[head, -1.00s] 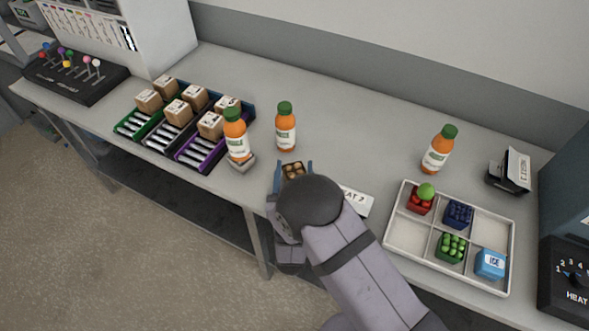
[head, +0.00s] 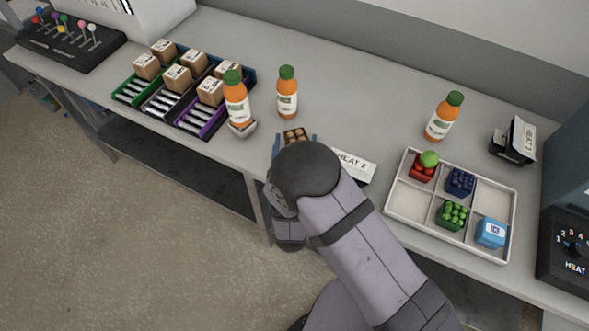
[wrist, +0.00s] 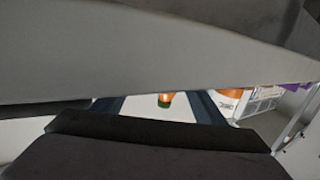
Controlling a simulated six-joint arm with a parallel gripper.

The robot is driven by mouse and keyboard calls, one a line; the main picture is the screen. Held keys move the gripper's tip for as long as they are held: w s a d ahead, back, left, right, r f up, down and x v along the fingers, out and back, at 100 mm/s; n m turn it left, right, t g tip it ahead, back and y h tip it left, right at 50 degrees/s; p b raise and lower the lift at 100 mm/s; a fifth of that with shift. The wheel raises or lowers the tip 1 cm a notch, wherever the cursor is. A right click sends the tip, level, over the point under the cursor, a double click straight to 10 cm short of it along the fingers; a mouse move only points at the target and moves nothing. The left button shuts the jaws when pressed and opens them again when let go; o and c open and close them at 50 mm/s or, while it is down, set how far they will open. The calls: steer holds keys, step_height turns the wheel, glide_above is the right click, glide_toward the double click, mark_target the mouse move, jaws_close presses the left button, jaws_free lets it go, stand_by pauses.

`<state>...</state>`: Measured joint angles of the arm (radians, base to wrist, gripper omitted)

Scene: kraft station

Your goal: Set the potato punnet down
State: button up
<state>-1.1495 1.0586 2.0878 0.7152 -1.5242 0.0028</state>
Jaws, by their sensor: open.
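The potato punnet (head: 294,134), a small dark tray of brown potatoes, is near the table's front edge in the head view. Its near part is hidden behind my wrist. My gripper (head: 295,141) is open, with one blue finger on each side of the punnet. I cannot tell whether the punnet rests fully on the table. In the wrist view, the two dark blue fingers (wrist: 160,107) stand apart, and the punnet cannot be made out.
A juice bottle (head: 287,93) stands just behind; another (head: 236,101) stands on a small base to the left, beside bins of boxes (head: 190,92). A "HEAT 2" card (head: 352,165) lies close right. A divided tray (head: 408,200) with punnets is further right.

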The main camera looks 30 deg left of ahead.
steer(key=b+v, duration=0.2)
steer(key=v, duration=0.7)
steer(key=shift+s+b, duration=0.1)
steer(key=shift+b, duration=0.3)
